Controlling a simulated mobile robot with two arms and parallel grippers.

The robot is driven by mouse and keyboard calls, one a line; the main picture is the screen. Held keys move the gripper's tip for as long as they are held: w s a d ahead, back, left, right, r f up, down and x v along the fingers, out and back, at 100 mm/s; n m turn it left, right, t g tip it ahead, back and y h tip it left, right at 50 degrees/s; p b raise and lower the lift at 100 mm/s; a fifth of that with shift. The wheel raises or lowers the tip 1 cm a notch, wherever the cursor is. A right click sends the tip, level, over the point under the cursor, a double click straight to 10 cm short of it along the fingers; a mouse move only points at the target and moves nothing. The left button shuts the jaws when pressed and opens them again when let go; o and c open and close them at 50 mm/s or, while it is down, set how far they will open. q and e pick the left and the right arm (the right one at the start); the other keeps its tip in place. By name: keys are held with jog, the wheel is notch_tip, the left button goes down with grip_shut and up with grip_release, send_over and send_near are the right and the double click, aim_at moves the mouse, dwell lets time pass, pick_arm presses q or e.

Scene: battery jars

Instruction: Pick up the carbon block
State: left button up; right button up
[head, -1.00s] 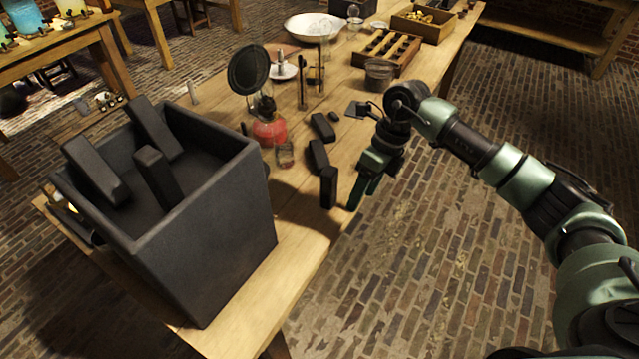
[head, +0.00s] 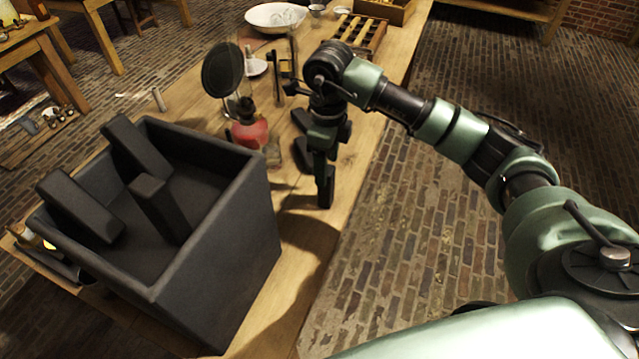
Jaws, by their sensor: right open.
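A dark carbon block (head: 326,192) stands upright near the right edge of the wooden table. My right gripper (head: 320,168) is open and points down at this block; its fingers overlap the block's upper part in the picture. I cannot tell whether they touch it or have it between them. Two more dark blocks lie just behind, one (head: 302,155) beside the gripper and one (head: 301,121) partly hidden by my right arm. Several like blocks, such as one (head: 138,146), lean inside the grey bin (head: 222,265). My left gripper is not in view.
A red-based burner (head: 250,133) and a round dark disc (head: 222,70) on a stand are left of the gripper. A white bowl (head: 276,17) and a wooden rack (head: 356,38) are farther back. The brick floor is open to the right.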

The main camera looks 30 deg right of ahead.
jog(key=f, duration=0.2)
jog(key=f+p, duration=0.1)
jog(key=f, duration=0.3)
jog(key=shift+s+a+f+p, duration=0.15)
jog(key=shift+s+f+p, duration=0.2)
jog(key=shift+f, duration=0.05)
grip_shut()
